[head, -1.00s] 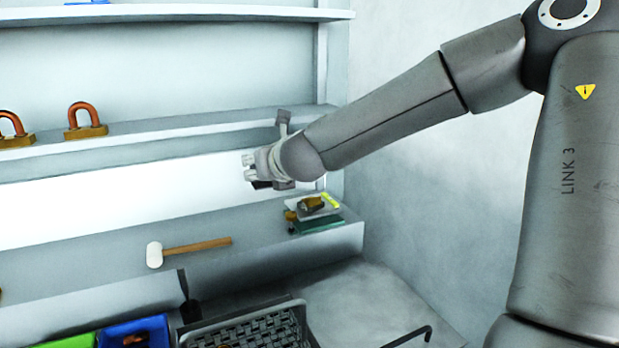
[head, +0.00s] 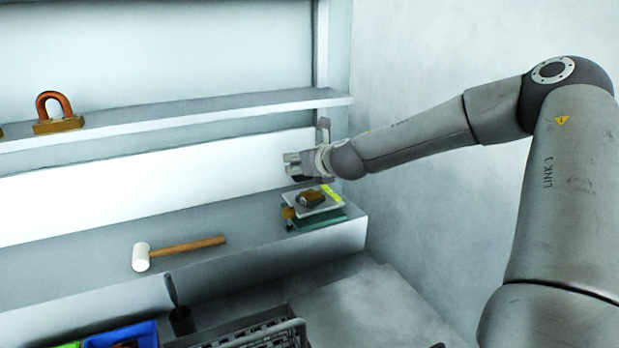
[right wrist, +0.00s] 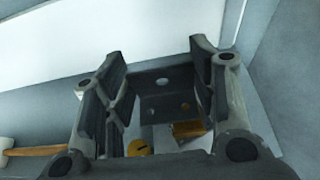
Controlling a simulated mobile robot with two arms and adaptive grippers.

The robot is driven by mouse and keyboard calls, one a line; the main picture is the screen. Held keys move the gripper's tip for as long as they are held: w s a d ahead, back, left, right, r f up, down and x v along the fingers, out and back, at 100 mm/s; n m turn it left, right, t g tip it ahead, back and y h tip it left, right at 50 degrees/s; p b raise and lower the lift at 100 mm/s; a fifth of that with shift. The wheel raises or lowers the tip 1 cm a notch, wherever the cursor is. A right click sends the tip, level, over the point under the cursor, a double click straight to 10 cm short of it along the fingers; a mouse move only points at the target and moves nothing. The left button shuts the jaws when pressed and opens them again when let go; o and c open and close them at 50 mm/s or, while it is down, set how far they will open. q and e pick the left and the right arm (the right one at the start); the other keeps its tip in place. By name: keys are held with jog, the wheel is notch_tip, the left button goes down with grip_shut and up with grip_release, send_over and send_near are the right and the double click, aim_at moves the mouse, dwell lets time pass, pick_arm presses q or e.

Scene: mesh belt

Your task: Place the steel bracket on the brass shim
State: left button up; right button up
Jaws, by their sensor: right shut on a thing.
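My right gripper (head: 293,167) is above the lower shelf, close over a small stack at its right end. In the right wrist view the gripper (right wrist: 160,85) is shut on a dark plate with holes, which looks like the steel bracket (right wrist: 162,88). A brass-brown piece (head: 311,198) lies on a white tray (head: 328,207) in the stack; it also shows below the bracket in the right wrist view (right wrist: 188,130). I cannot tell whether it is the brass shim. A rounded brass part (head: 288,213) is at the tray's left. My left gripper is out of view.
A green slab (head: 322,222) lies under the tray. A mallet (head: 180,250) lies on the lower shelf to the left. A red horseshoe magnet on a brass base (head: 58,114) stands on the upper shelf. A blue bin (head: 125,333) and dark basket (head: 265,335) are below.

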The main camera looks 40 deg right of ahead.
aim_at(309, 179)
jog(key=shift+d+f, duration=0.8)
jog(key=shift+f, duration=0.15)
jog(key=shift+w+d+f, duration=0.1)
jog(key=shift+d+f, duration=0.05)
jog(key=shift+f, duration=0.75)
jog(key=shift+w+d+f, duration=0.1)
jog(key=shift+f, duration=0.8)
jog(key=shift+s, duration=0.1)
jog(key=shift+a, duration=0.1)
jog(key=shift+f+b, duration=0.1)
jog(key=shift+b, duration=0.2)
jog(key=o, duration=1.2)
jog(key=shift+c, duration=0.2)
